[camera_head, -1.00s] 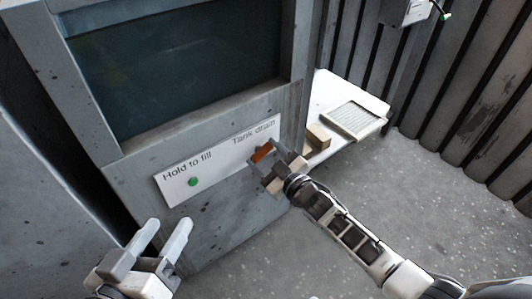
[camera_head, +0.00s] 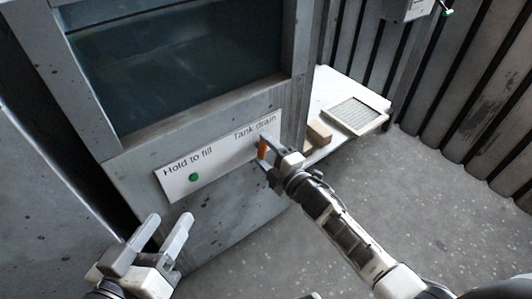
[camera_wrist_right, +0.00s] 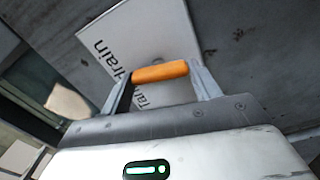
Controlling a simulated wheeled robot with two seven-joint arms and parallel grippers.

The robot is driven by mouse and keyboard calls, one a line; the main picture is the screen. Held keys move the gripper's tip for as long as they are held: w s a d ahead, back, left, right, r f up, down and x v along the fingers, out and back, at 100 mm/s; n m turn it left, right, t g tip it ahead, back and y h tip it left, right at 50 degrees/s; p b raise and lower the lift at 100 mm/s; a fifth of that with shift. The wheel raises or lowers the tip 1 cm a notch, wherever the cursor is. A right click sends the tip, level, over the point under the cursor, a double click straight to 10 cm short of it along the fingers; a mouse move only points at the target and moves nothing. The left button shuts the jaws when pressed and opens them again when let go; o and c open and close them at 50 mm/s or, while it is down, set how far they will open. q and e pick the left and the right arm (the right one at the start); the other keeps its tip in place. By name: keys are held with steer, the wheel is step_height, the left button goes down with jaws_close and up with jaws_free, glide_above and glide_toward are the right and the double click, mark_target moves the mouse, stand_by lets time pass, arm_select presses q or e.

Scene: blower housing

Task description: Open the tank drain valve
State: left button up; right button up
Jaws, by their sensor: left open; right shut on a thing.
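The tank drain valve handle is a small orange bar (camera_head: 262,149) under the "Tank drain" label on the white panel (camera_head: 223,160). It stands nearly upright in the head view. In the right wrist view the orange handle (camera_wrist_right: 160,72) lies between my right gripper's two fingers, with the label partly hidden behind. My right gripper (camera_head: 264,153) is shut on the handle at the panel. My left gripper (camera_head: 168,220) is open and empty, below and in front of the panel's left end.
A green button (camera_head: 194,177) sits under "Hold to fill" on the same panel. The dark tank window (camera_head: 180,70) is above. To the right, a white shelf (camera_head: 335,90) holds a framed filter-like panel (camera_head: 355,116) and a tan block (camera_head: 319,133). The floor in front is clear.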

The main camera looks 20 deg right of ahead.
arm_select(q)
steer(key=shift+d, duration=0.1)
arm_select(e)
steer(key=shift+f+n, duration=0.15)
steer(key=shift+n, duration=1.05)
arm_select(q)
steer(key=shift+w+r, duration=0.1)
steer(key=shift+r, duration=0.05)
arm_select(e)
steer(key=o, duration=1)
steer(key=shift+s, duration=0.15)
steer(key=shift+s+d, duration=0.15)
steer(key=shift+s, duration=0.2)
arm_select(q)
steer(key=p, duration=0.1)
steer(key=a+f+m+g+y+p, duration=0.1)
steer(key=p, duration=0.1)
steer(key=shift+s+f, duration=0.2)
steer(key=shift+s, duration=0.15)
arm_select(e)
steer(key=v, duration=1.5)
